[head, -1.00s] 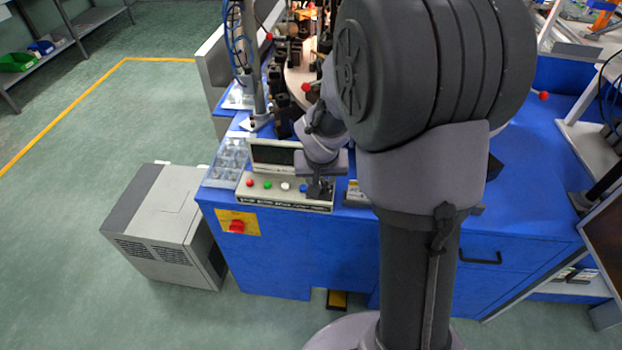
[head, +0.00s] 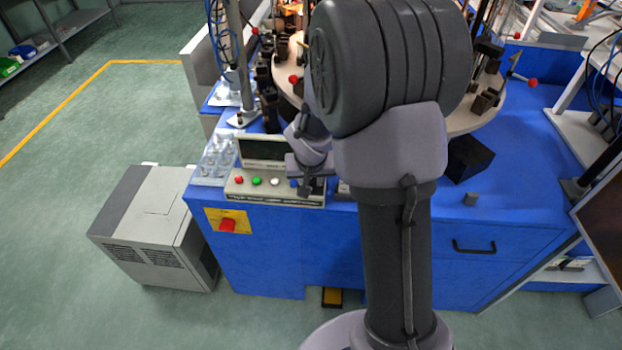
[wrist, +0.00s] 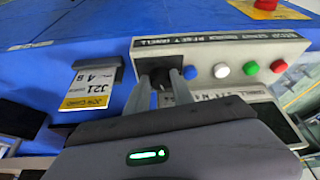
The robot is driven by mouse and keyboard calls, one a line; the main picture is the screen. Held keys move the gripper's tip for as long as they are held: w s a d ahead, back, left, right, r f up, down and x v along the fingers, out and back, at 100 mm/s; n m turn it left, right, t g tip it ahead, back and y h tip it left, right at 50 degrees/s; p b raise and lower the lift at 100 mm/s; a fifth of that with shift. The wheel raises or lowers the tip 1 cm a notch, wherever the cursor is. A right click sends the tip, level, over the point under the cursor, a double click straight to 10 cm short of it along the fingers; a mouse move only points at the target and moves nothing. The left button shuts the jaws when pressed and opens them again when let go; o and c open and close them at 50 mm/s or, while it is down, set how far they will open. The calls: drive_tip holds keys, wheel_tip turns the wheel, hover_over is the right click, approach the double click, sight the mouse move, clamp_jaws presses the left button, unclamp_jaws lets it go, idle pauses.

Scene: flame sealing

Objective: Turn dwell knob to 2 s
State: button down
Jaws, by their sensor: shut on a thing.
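The control panel (head: 275,191) is a pale box on the front edge of the blue bench, with a row of coloured buttons. In the wrist view its labelled face (wrist: 225,50) shows the word DWELL at the left end, by the dark knob (wrist: 160,83). My gripper (wrist: 163,82) has its two grey fingers closed around this knob. In the head view my gripper (head: 306,190) is at the panel's right end, beside the blue button, and hides the knob. The knob's setting cannot be read.
A red emergency button (head: 227,225) is on the bench front.

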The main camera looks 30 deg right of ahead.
drive_tip(key=shift+r+p, duration=0.2)
drive_tip(key=shift+p, duration=0.4)
